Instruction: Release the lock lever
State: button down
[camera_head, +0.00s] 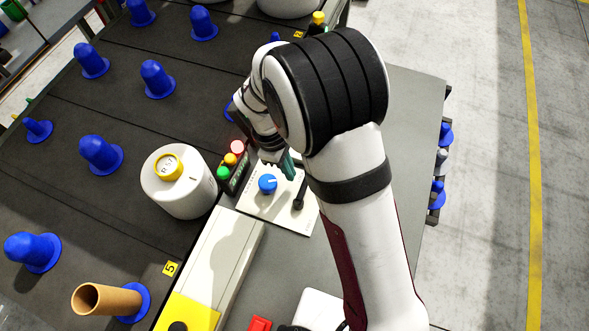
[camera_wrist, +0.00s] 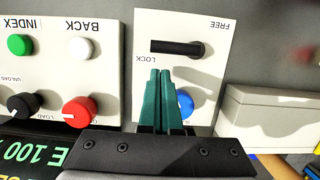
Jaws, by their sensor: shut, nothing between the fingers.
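The black lock lever (camera_wrist: 178,48) lies across a white panel (camera_wrist: 215,70) in the wrist view. Its left end is near the word LOCK; the word FREE is by the panel's top right corner. In the head view the lever (camera_head: 299,194) stands on the panel's right side, partly beside my arm. My gripper (camera_wrist: 160,72) has teal fingers pressed together, empty, with tips just below the lever in the wrist view and a visible gap between. The gripper also shows over the panel in the head view (camera_head: 289,164), partly hidden by my arm.
A blue knob (camera_head: 267,184) sits on the same panel, close to the fingers. A signal light stack (camera_head: 234,160) and a white bobbin (camera_head: 180,182) are to the left. In the wrist view, a button panel (camera_wrist: 60,60) with a red knob (camera_wrist: 80,113) stands left.

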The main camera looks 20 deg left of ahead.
jog(key=shift+d+f, duration=0.1)
jog(key=shift+d, duration=0.55)
